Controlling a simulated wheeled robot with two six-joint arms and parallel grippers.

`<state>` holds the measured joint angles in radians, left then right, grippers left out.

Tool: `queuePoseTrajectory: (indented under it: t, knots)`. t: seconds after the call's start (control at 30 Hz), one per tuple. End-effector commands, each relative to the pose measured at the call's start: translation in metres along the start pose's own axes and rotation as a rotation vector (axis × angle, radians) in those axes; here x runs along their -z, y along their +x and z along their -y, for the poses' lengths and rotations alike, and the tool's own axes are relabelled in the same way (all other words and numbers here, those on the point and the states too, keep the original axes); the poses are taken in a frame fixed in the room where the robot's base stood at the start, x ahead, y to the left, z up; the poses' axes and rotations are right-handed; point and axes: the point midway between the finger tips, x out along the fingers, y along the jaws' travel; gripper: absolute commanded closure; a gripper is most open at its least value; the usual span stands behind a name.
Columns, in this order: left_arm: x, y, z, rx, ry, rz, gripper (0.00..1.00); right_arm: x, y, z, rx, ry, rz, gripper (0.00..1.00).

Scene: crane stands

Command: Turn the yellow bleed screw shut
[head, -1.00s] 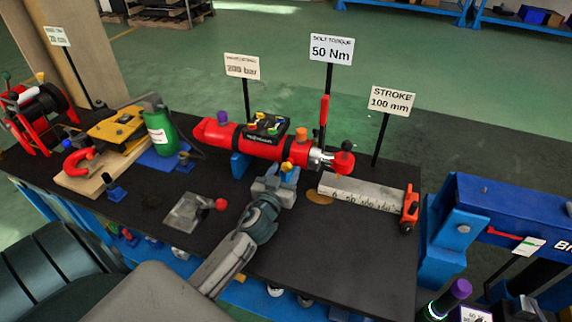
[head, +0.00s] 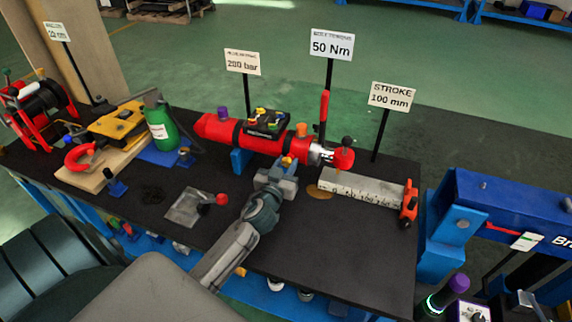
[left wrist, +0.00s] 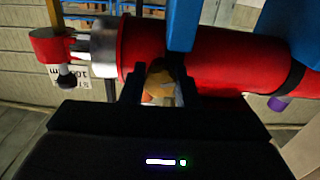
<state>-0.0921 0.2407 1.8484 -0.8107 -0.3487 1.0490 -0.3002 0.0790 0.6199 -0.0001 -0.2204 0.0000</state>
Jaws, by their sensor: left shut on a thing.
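The red cylinder (head: 215,127) lies across blue cradles on the black bench. My left gripper (head: 286,168) is at the near side of the cylinder, towards its rod end. In the left wrist view, the two dark fingers (left wrist: 160,90) are closed around a small yellow-orange piece, which I take for the yellow bleed screw (left wrist: 158,82). It also shows as a small orange-yellow spot at the fingertips in the head view (head: 287,161). The fingers hide much of it, so its angle is unclear. My right gripper is not in view.
An orange cap (head: 302,130) and a black valve block (head: 267,123) sit on top of the cylinder. A metal stroke scale (head: 362,189) lies to the right. A plate with a red-knobbed lever (head: 186,206) lies left of my arm. The bench front right is clear.

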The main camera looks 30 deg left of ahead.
Motion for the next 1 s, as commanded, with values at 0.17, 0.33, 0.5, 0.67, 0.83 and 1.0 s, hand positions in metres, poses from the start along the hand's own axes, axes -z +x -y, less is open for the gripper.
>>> queuePoseTrajectory:
  t: [0.17,0.33,0.5,0.67,0.83,1.0]
  knots:
    - [-0.0007,-0.0001,0.0002,0.000,0.081,0.000,0.95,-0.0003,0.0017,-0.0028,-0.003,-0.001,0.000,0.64]
    - [-0.0007,-0.0001,0.0004,0.000,0.212,0.000,0.95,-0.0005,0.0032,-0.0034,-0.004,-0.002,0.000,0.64]
    - [-0.0003,-0.0001,0.0006,0.000,0.372,0.000,0.95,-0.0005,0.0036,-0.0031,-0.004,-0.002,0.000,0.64]
    - [0.0001,-0.0001,0.0007,0.000,0.525,0.001,0.95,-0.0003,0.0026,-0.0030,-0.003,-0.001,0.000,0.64]
    - [0.0006,-0.0001,0.0009,0.000,0.686,0.001,0.95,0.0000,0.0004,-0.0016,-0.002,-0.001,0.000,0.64]
    - [0.0010,-0.0002,0.0010,0.000,0.848,0.001,0.95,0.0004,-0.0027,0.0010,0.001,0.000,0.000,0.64]
